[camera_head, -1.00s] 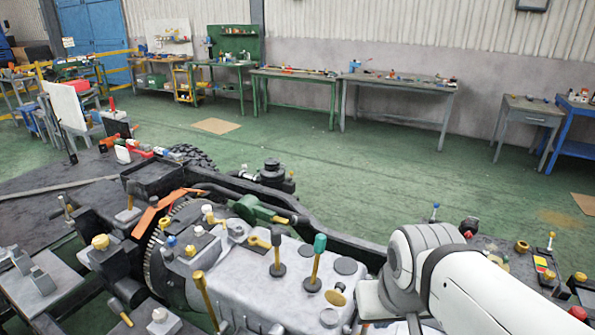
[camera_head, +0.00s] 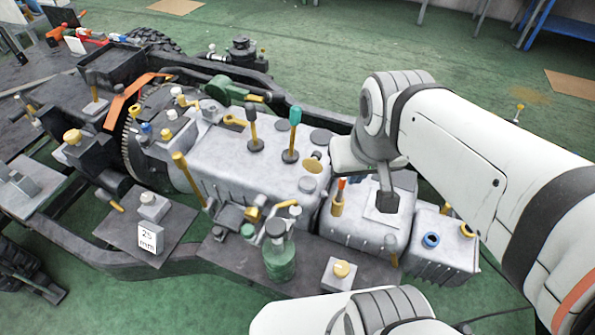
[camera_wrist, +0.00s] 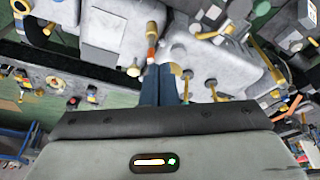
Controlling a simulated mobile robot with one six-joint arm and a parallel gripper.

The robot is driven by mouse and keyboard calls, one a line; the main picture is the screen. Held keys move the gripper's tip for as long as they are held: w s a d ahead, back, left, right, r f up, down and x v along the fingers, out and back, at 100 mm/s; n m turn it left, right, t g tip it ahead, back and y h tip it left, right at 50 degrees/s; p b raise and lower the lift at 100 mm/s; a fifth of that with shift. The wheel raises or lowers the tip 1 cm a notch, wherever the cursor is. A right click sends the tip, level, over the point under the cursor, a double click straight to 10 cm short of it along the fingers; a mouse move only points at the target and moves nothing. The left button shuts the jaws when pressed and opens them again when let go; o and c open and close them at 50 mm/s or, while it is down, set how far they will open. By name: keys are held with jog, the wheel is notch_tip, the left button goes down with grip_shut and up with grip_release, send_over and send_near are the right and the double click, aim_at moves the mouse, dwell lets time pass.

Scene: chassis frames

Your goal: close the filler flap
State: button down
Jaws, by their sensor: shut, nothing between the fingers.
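My gripper (camera_head: 387,203) points down over the right part of the grey gearbox housing (camera_head: 245,160), its dark fingers together and empty. In the wrist view the gripper (camera_wrist: 160,80) shows as two blue-grey fingers side by side. A round tan-gold piece (camera_head: 314,164) on the housing top, left of my gripper, looks like the filler flap or its opening; its hinge and angle are unclear. What seems to be the same piece (camera_wrist: 176,69) shows close by the right fingertip in the wrist view. I cannot tell whether they touch.
An orange-tipped brass post (camera_head: 339,197) stands between the tan piece and my gripper. A green-knobbed lever (camera_head: 293,134) and a dark-knobbed lever (camera_head: 253,130) rise from the housing. A green glass bottle (camera_head: 279,255) stands in front. Open green floor lies behind the chassis.

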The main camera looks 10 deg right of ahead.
jog(key=m+g+p, duration=0.4)
jog(key=p, duration=0.2)
send_over(315, 161)
jog(key=w+d, duration=0.2)
jog(key=d, duration=0.3)
notch_tip(315, 161, down, 3)
jog(key=w+f+b, duration=0.1)
jog(key=f+b, duration=0.1)
jog(key=f, duration=0.3)
jog(key=w+f+m+g+b, duration=0.1)
jog(key=f+b, duration=0.1)
jog(key=f, duration=0.4)
jog(key=w+f+m+y+b, duration=0.1)
jog(key=f+b, duration=0.1)
jog(key=f, duration=0.3)
jog(key=shift+f, duration=0.15)
jog(key=shift+s+a, duration=0.5)
jog(key=shift+s, duration=0.35)
jog(key=shift+s+a, duration=0.45)
jog(key=shift+s, duration=0.4)
